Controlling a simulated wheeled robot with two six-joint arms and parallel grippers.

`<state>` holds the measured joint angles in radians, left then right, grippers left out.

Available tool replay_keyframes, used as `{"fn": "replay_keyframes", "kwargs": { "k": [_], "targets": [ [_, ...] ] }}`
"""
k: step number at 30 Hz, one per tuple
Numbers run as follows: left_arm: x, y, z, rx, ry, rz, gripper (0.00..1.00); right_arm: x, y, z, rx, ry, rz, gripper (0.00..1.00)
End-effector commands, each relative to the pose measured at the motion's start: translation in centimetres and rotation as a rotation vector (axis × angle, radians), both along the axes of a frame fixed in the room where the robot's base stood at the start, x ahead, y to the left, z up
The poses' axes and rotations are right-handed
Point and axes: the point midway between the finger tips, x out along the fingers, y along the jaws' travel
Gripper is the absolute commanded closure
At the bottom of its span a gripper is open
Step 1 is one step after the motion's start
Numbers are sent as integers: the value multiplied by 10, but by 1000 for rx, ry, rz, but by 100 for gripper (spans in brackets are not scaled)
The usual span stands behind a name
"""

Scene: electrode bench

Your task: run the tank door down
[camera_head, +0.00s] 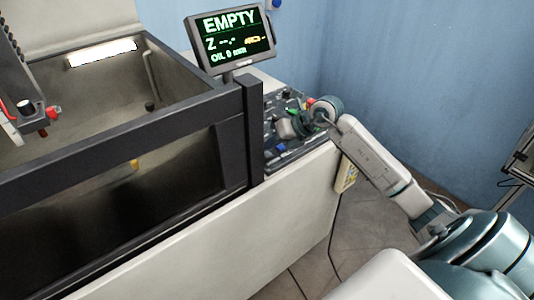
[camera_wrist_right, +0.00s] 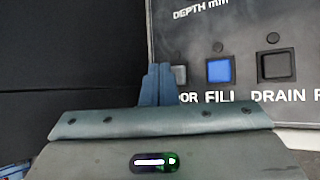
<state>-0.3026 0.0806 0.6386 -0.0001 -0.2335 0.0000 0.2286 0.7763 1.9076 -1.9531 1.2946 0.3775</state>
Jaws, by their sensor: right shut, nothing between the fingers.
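The tank door (camera_head: 110,170) is a dark-framed front with a dark pane, standing up across the front of the tank (camera_head: 200,78) in the head view. My right gripper (camera_head: 283,130) is over the control panel (camera_head: 307,143) to the right of the tank. In the right wrist view its fingers (camera_wrist_right: 157,85) are together and empty. The tips are at the left edge of a grey button (camera_wrist_right: 180,75) whose label is partly hidden and ends in "OR". Whether they touch it I cannot tell. My left gripper is not in view.
A blue FILL button (camera_wrist_right: 220,70) and a dark DRAIN button (camera_wrist_right: 273,65) sit right of the grey one. The screen (camera_head: 231,40) reads EMPTY and OIL 0 mm. A dark post (camera_head: 250,130) stands just left of the panel. A machine head (camera_head: 18,85) hangs at left.

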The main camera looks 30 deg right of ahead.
Motion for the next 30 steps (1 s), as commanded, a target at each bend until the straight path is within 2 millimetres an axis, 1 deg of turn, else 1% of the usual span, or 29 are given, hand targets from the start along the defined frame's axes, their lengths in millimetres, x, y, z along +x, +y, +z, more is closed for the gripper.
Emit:
{"fn": "replay_keyframes", "kwargs": {
  "k": [15,24,30],
  "targets": [
    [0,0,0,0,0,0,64,0,0,0,0,0,0,100],
    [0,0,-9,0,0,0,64,0,0,-9,0,0,0,100],
    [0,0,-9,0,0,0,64,0,0,-8,0,0,0,100]
  ]
}}
